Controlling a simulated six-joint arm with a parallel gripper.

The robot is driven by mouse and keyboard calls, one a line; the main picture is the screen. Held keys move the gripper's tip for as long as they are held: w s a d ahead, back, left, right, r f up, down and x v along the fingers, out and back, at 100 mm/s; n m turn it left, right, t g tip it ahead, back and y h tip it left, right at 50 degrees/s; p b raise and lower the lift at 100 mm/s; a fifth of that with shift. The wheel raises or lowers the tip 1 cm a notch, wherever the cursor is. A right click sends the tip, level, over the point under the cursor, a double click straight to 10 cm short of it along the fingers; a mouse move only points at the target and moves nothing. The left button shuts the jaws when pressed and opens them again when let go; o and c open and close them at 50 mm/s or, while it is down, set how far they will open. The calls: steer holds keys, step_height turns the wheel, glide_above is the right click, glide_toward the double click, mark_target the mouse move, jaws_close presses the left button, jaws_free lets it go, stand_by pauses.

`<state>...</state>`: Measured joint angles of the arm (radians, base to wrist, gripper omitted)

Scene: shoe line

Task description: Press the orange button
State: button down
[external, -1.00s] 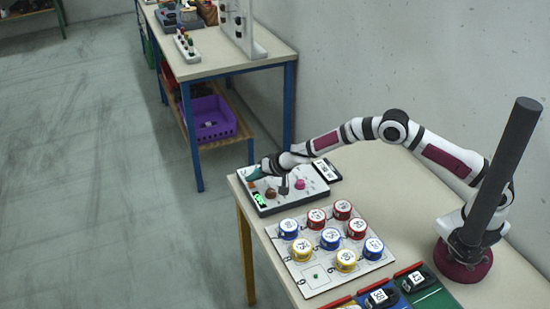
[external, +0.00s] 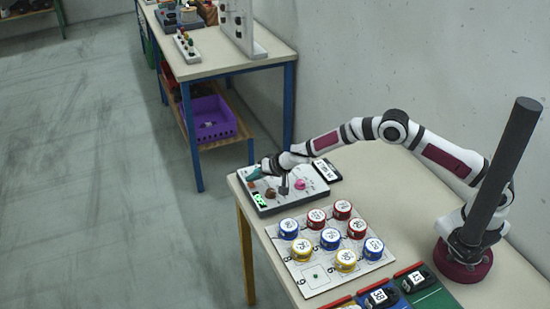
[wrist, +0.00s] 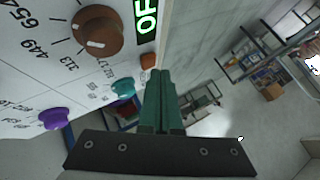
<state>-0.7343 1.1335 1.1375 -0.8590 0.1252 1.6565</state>
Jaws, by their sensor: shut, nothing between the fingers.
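The orange button (wrist: 148,61) is a small orange block at the edge of the white control panel (wrist: 40,75), just below a lit green display (wrist: 147,18). It also shows in the external view as a small orange spot (external: 251,185). My gripper (wrist: 157,72) has green fingers closed together, with nothing between them. In the wrist view the fingertips are right beside the button; I cannot tell if they touch it. In the external view my gripper (external: 253,173) is at the panel's far left corner.
A brown knob (wrist: 97,32), a teal button (wrist: 122,87) and a purple knob (wrist: 54,118) share the panel. In the external view, a board (external: 316,275) with several colored, labelled round cans stands in front of the panel. A second table (external: 240,67) stands behind.

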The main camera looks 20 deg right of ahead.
mark_target(254, 186)
steer(key=shift+f, duration=0.1)
steer(key=shift+f, duration=0.4)
steer(key=shift+r, duration=3.5)
